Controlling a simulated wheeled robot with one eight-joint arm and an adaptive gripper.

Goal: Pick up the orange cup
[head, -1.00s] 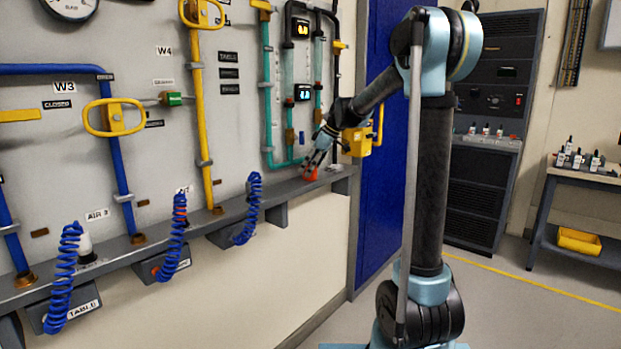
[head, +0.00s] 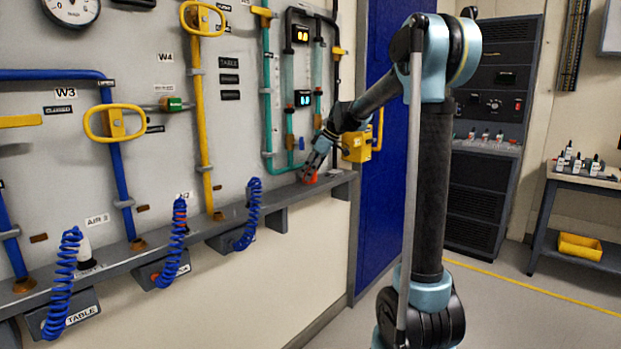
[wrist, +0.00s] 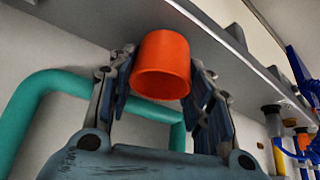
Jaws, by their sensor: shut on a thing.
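The orange cup (head: 309,178) is at the far right part of the grey wall ledge (head: 240,207) in the head view. My gripper (head: 312,172) reaches down to it from above. In the wrist view the orange cup (wrist: 162,66) sits between the two fingers of my gripper (wrist: 161,72), one finger on each side. My gripper is shut on the cup. The fingers hide parts of its sides. I cannot tell whether the cup touches the ledge or is slightly clear of it.
Teal pipes (head: 267,110) run down the wall close behind the cup. A yellow box (head: 357,144) is just right of my gripper. Blue coiled hoses (head: 250,214) hang along the ledge to the left.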

